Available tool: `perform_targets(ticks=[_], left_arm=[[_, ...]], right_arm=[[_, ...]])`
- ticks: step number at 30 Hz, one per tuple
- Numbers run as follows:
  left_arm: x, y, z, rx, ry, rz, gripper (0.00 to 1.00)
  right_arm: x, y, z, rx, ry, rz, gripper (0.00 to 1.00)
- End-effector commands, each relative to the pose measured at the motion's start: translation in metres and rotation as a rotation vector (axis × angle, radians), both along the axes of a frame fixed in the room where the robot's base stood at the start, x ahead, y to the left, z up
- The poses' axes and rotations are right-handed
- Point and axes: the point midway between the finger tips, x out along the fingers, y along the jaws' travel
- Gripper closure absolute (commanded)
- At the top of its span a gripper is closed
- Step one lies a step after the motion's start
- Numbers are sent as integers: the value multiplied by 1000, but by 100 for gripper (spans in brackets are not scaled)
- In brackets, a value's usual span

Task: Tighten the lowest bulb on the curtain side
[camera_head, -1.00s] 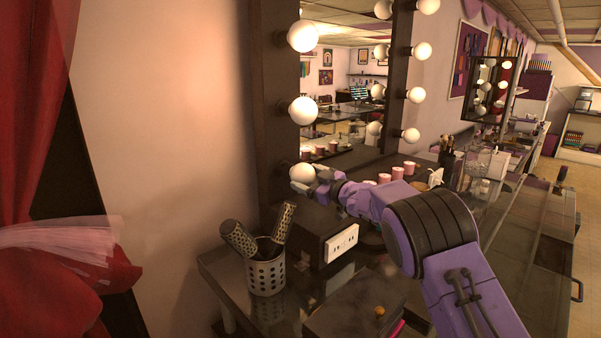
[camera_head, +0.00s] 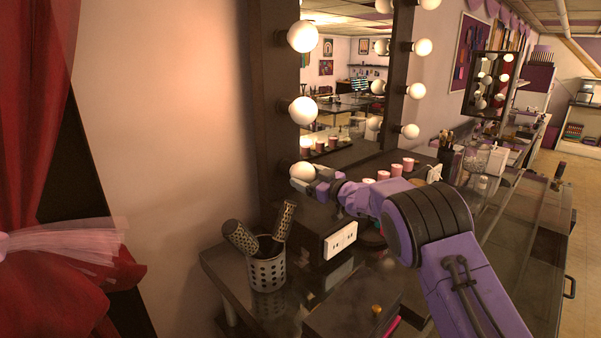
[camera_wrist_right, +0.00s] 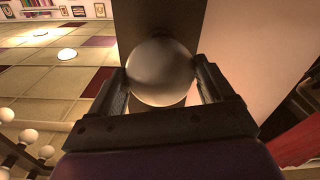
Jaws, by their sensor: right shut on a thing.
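The lowest bulb on the curtain side (camera_head: 303,171) is a round white globe at the bottom of the mirror frame's left post (camera_head: 277,90). My right gripper (camera_head: 312,184) reaches it from the right and is shut on it. In the right wrist view the bulb (camera_wrist_right: 161,72) sits between the two fingers of my right gripper (camera_wrist_right: 162,88), one at each side, and looks grey and shaded. The bulb's base is hidden behind its globe there. My left gripper is not in view.
Two more bulbs (camera_head: 302,111) are higher on the same post. A perforated cup (camera_head: 266,272) with brushes stands below on the counter. The red curtain (camera_head: 35,120) hangs at left.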

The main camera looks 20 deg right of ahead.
Motion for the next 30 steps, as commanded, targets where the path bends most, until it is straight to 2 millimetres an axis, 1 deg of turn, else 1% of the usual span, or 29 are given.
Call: perform_targets(ticks=[1,30], left_arm=[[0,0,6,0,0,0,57],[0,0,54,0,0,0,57]], right_arm=[[0,-1,5,14,0,-1,58],[0,0,6,283,92,-1,58]])
